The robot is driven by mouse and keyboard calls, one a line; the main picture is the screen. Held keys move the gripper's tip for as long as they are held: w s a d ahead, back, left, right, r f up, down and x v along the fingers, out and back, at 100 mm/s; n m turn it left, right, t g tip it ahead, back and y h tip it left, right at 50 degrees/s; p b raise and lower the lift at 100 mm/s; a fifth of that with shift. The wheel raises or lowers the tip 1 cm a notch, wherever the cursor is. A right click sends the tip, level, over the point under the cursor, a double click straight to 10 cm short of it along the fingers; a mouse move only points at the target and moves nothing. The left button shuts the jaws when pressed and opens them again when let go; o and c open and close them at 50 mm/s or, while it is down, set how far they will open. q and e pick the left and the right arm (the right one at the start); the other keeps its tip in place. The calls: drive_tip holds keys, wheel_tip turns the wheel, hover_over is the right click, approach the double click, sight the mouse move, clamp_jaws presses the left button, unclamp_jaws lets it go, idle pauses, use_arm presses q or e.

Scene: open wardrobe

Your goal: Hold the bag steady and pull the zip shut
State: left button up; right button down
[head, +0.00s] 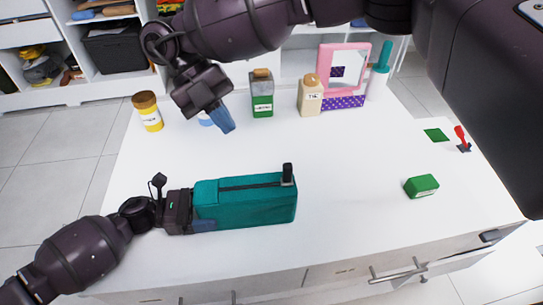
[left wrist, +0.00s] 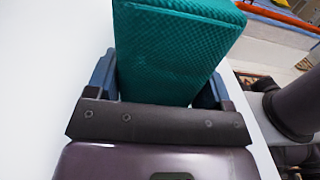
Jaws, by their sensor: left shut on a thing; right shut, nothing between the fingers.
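The teal bag (head: 250,206) lies lengthwise on the white table, with a dark zip line (head: 245,185) along its top. A black upright zip pull (head: 288,174) stands at the bag's right end. I cannot tell how far the zip is open. My left gripper (head: 203,209) is shut on the bag's left end. In the left wrist view, the bag (left wrist: 175,50) sits between the blue fingers of my left gripper (left wrist: 158,88). My right gripper (head: 222,120) is shut and empty, above the table behind the bag, well apart from the zip pull.
A yellow jar (head: 148,113), a green container (head: 262,97), a beige bottle (head: 310,98) and a pink-framed mirror (head: 343,70) stand along the back. A green box (head: 422,187) and a red-handled item (head: 462,138) are at the right. The table between bag and green box is clear.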

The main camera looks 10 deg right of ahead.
use_arm(q)
drive_tip(key=shift+s+f, duration=0.1)
drive_tip(key=o, duration=0.8)
drive_tip(key=shift+o, duration=0.2)
drive_tip(key=shift+a, duration=0.1)
drive_tip(key=shift+w+a+r+b, duration=0.1)
drive_tip(key=shift+a+r+b, duration=0.1)
drive_tip(key=shift+a, duration=1.1)
drive_tip(key=shift+w+a+r+b, duration=0.1)
drive_tip(key=shift+a+r+b, duration=0.1)
drive_tip(key=shift+a, duration=1.1)
drive_tip(key=shift+a+r+b, duration=0.1)
drive_tip(key=shift+a+r, duration=0.1)
drive_tip(key=shift+a, duration=1.1)
use_arm(e)
drive_tip(key=shift+w+f, duration=0.1)
drive_tip(key=shift+f, duration=1)
